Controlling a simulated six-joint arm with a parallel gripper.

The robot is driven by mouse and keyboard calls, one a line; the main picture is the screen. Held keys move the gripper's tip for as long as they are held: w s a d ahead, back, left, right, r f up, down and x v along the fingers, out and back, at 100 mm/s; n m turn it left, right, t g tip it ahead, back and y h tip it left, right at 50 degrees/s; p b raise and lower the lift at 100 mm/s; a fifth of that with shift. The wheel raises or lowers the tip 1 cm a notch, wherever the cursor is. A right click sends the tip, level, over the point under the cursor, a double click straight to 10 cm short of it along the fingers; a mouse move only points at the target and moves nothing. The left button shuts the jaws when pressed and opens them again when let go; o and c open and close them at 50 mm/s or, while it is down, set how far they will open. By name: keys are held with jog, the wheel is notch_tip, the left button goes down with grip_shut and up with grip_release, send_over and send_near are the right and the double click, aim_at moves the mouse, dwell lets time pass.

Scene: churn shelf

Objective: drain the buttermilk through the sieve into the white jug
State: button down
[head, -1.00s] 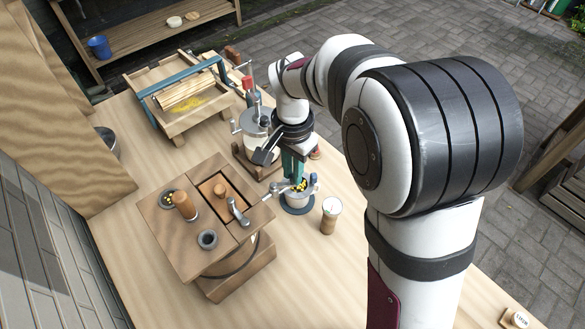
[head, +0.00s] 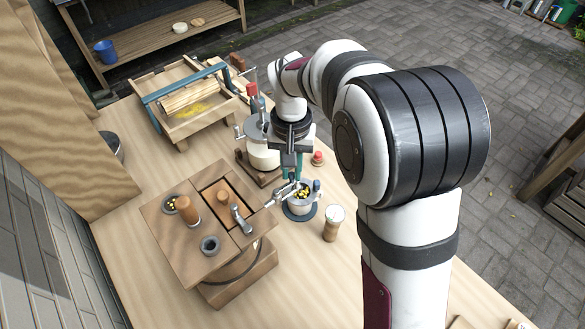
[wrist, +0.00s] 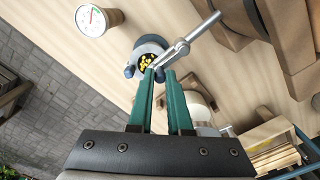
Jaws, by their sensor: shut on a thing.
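The white jug (head: 298,207) stands on a dark round mat by the wooden churn box (head: 180,235). A dark sieve with yellow grains (wrist: 146,61) sits in its mouth; it also shows in the head view (head: 302,194). A silver spout with a lever (wrist: 190,37) reaches from the box over the jug. My gripper (wrist: 161,77) points down beside the jug, its green fingers shut on the silver lever near the sieve. It also shows in the head view (head: 298,178). The exact grip and any flow from the spout are hidden or too small to tell.
A wooden cylinder with a white dial (head: 333,223) stands right of the jug. A wooden trough with a roller (head: 190,100) is farther back. The table's front is clear.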

aim_at(291, 173)
dwell(0.4)
jog(key=c, duration=0.8)
grip_release()
jog(key=shift+c, duration=0.2)
jog(key=shift+r, duration=0.1)
notch_tip(291, 173, up, 16)
jog(key=shift+f, duration=0.2)
jog(key=s+d+f+m, duration=0.1)
jog(key=s+d+f, duration=0.2)
jog(key=s, duration=0.5)
jog(key=s+d+f+m+y, duration=0.1)
jog(key=s+d+f+m, duration=0.1)
jog(key=s, duration=0.7)
jog(key=s+d+f+m, duration=0.2)
jog(key=s+d+f, duration=0.2)
jog(key=s, duration=0.4)
jog(key=shift+s+d+f+y, duration=0.15)
jog(key=shift+d+f+y, duration=0.25)
jog(key=shift+d, duration=0.35)
